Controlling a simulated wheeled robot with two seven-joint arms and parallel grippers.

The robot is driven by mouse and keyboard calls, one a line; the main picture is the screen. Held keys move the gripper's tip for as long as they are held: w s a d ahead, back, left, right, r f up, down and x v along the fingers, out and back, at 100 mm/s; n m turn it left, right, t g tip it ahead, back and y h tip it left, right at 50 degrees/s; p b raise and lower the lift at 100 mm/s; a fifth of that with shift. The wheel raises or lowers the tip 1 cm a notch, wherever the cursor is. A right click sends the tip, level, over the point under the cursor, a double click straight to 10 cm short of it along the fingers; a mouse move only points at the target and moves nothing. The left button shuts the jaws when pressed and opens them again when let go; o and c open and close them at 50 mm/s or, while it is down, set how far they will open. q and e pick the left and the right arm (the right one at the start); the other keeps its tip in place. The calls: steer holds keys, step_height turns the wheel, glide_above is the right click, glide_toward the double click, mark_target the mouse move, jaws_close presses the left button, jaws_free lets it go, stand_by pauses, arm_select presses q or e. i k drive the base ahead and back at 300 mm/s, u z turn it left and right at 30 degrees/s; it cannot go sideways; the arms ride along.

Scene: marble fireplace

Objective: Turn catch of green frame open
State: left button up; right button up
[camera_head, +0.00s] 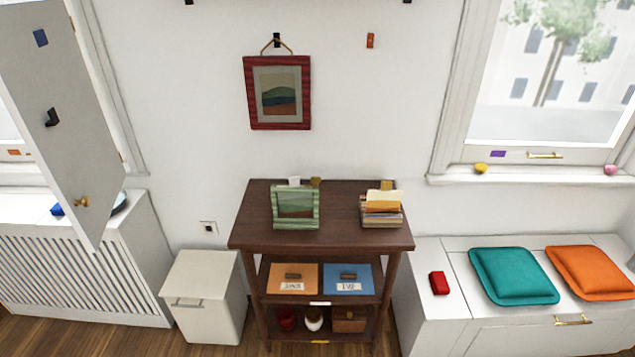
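The green frame (279,223) stands on top of the dark wooden shelf unit, left of its middle. Its front faces me and shows a picture of dull green and grey tones. Its back is hidden, and I cannot make out a catch on it. A small white thing and a small brownish-gold thing show just behind its top edge. Neither of my grippers is in view.
The shelf unit (340,238) has a stack of books (381,214) on its right and clear top between. A red frame (248,95) hangs above. A white cabinet (203,300) stands left, a cushioned bench (490,325) right. An open white shutter (60,110) is far left.

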mark_target(316, 181)
steer(key=u, duration=1.05)
steer(key=i, duration=1)
steer(key=z, duration=0.2)
